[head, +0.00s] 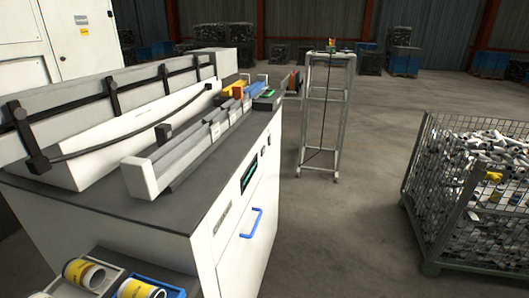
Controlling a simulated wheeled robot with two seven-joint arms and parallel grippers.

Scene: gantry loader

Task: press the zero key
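A white machine cabinet (240,252) with a dark grey top (120,208) stands at the left, close to me. On its right-hand face is a small dark panel with a greenish display (249,175). Small dark fittings (264,151) sit on the same face, farther along. I cannot make out a key marked zero; any keys are too small to read. Neither my left nor my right gripper shows in the head view.
A blue handle (252,222) sticks out below the display. Yellow-labelled cylinders (84,272) lie in trays at the front left. A metal frame stand (304,130) stands behind the machine. A mesh crate (433,262) of white cylinders is at right. Floor between is clear.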

